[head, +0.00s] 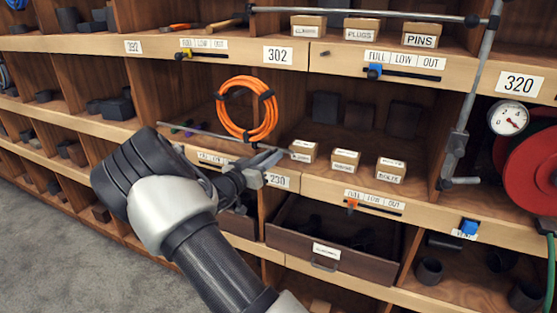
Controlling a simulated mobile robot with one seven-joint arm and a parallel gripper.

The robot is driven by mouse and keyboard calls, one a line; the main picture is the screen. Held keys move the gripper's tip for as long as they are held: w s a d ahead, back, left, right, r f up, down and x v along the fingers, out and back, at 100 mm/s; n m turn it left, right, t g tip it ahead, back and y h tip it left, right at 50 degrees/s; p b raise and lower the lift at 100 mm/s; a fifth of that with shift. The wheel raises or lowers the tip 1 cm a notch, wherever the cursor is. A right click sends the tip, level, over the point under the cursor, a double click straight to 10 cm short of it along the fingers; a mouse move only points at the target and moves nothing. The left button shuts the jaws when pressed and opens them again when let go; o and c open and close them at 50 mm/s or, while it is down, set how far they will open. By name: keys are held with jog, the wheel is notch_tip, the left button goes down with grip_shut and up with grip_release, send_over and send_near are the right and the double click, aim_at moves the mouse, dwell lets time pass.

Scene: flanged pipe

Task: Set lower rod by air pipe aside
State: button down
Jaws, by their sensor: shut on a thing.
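A thin grey rod (200,133) slants slightly down to the right, in front of the middle shelf. My gripper (265,163) is shut on it near its right end; the exact contact is small and partly hidden by the wrist. The grey air pipe (469,100) stands upright at the right, well apart from this rod. A short stub (462,181) sticks out at the pipe's foot. Another rod (370,14) runs across the top shelf, with dark end caps, and its right end meets the pipe.
An orange hose coil (220,112) hangs behind the rod. Small labelled boxes (345,160) stand right of my gripper. A drawer (335,236) is open below. A gauge (508,118) and red reel (530,170) are at right. Grey floor (50,240) is clear at lower left.

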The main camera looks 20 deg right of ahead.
jog(key=shift+w+a, duration=0.1)
jog(key=c, duration=1.5)
grip_release()
jog(key=v, duration=1.7)
jog(key=shift+a+b, duration=0.15)
jog(key=shift+b, duration=0.25)
jog(key=shift+r, duration=0.15)
